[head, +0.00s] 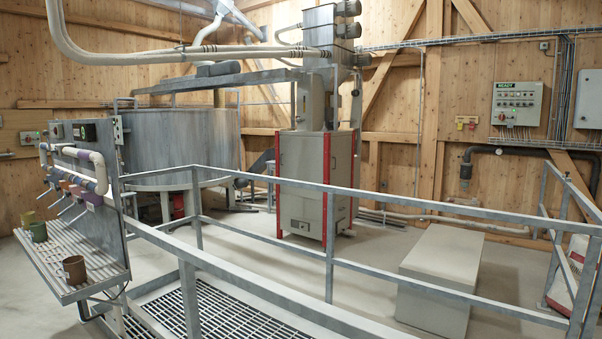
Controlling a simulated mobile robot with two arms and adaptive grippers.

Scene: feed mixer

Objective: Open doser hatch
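A tall grey metal cabinet (302,165) with red corner posts stands beyond the railing, in the middle of the head view. It looks like the doser, but no label shows this. Its large front panel appears closed. A small plate with a dark knob or latch (300,225) sits low on its front and also looks closed. I cannot tell which of these is the hatch. A grey housing with motors (332,30) rises above the cabinet. Neither of my grippers is in view.
A galvanized railing (380,199) runs between me and the cabinet, over a grated walkway (245,315). A panel with valves and a cup shelf (75,262) stands at left, before a round tank (180,145). A grey block (450,265) is at right.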

